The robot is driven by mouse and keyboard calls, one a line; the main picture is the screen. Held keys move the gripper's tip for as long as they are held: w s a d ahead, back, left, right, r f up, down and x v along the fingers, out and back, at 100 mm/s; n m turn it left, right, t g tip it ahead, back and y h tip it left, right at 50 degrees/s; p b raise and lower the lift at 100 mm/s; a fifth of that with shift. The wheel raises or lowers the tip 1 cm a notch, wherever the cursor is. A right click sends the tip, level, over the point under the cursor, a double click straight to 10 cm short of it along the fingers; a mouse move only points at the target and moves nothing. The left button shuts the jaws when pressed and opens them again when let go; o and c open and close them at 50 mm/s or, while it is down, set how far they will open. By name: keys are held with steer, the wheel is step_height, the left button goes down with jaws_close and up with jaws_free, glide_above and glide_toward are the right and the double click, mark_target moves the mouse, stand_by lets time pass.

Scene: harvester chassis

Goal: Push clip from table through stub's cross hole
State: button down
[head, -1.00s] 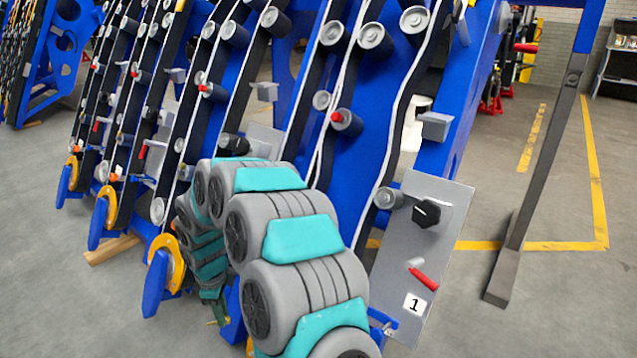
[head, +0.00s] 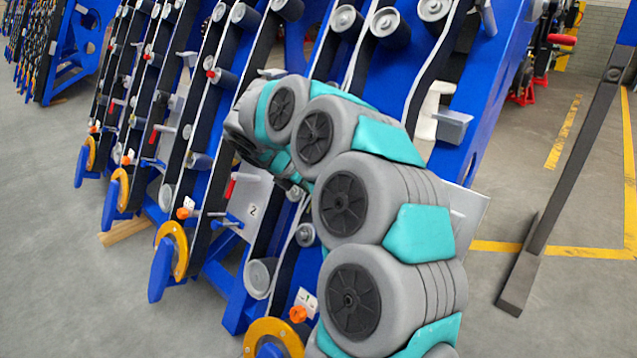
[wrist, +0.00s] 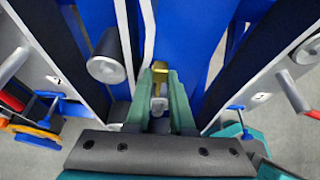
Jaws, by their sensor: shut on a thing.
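In the wrist view my gripper (wrist: 161,82), with two green fingers, is shut on a small clip (wrist: 160,72). The brass-coloured end of the clip shows between the fingertips, and a pale grey piece shows lower between the fingers. The fingers point at a blue panel, and I cannot tell the gap to it. A thin blue stub (wrist: 237,109) sticks out at the right, with another (wrist: 62,103) at the left; the clip is apart from both. I cannot make out a cross hole. In the head view my arm hides the gripper and clip.
Blue harvester frames with black belts and grey rollers (head: 384,21) fill the middle. Yellow-orange wheels (head: 172,250) stand along their lower front. Red handles (wrist: 293,92) project beside the gripper. A dark slanted post (head: 565,180) stands right. The grey floor at left is clear.

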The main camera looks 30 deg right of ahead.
steer(key=shift+d+r, duration=0.35)
steer(key=shift+d, duration=0.1)
steer(key=shift+r, duration=0.15)
steer(key=b, duration=0.1)
glide_above(306, 229)
steer(key=shift+d+f, duration=0.2)
steer(key=shift+f, duration=2)
steer(key=shift+r+p, duration=0.1)
steer(key=shift+p, duration=0.2)
steer(key=shift+s+a+f+b, duration=0.2)
steer(key=shift+a+f, duration=0.25)
steer(key=shift+f, duration=0.35)
steer(key=shift+s+a+f+b, duration=0.15)
steer(key=shift+a+f, duration=0.25)
steer(key=shift+f, duration=0.45)
steer(key=shift+s+a+f+b, duration=0.1)
steer(key=shift+a+f+b, duration=0.15)
steer(key=shift+a+f, duration=0.4)
steer(key=c, duration=0.7)
jaws_free()
steer(key=shift+d+f, duration=0.2)
